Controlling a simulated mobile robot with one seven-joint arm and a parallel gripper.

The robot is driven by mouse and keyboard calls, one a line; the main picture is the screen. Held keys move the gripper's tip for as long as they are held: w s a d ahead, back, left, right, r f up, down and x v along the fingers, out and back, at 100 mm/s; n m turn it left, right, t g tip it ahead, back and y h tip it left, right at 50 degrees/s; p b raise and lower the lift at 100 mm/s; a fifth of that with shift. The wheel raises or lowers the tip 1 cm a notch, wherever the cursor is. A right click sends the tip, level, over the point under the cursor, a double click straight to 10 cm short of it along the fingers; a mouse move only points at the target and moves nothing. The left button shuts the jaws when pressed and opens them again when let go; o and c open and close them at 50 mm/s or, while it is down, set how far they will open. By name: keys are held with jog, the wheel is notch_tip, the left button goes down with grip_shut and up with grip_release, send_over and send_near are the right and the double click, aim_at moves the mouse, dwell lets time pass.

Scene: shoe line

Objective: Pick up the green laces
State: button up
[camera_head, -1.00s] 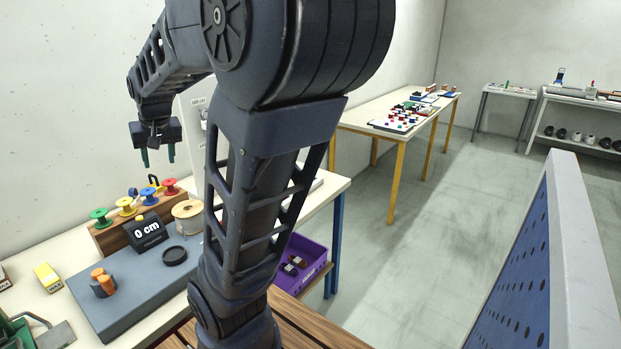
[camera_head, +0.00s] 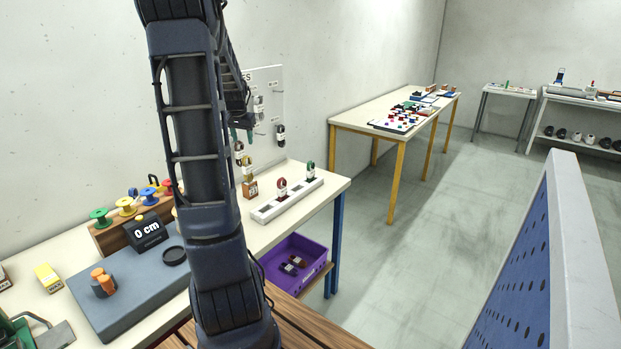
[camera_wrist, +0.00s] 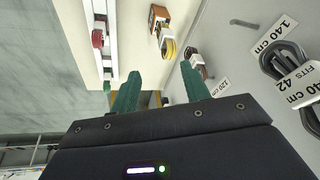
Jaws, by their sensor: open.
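A small lace bundle with green on it (camera_head: 310,170) stands at the right end of a white slotted rack (camera_head: 262,214) on the near workbench. In the wrist view a small green bundle (camera_wrist: 107,87) shows at the rack's end, left of the fingers. My gripper (camera_head: 242,135) is mostly hidden behind my arm, in front of the white lace board and left of the green bundle. In the wrist view its green fingers (camera_wrist: 160,72) are apart with nothing between them.
The white board (camera_head: 268,80) carries hanging laces, including a dark bundle (camera_head: 280,135); labelled dark laces (camera_wrist: 290,62) are near the right finger. A red bundle (camera_head: 282,187) stands in the rack, beside a wooden block (camera_head: 250,189). A purple crate (camera_head: 318,262) sits below the bench's right end.

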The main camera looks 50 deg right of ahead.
jog(key=s+d+f+m+g, duration=0.1)
jog(key=s+d+f, duration=0.1)
jog(key=d+f, duration=0.35)
jog(key=s+d+f+m, duration=0.2)
jog(key=d, duration=0.7)
jog(key=m+g+h, duration=0.1)
jog(key=m+g, duration=0.1)
send_near(310, 170)
jog(key=x, duration=1.1)
jog(key=shift+d+r, duration=0.1)
jog(key=shift+d, duration=0.05)
jog(key=shift+w, duration=0.1)
jog(key=shift+c, duration=0.3)
grip_shut()
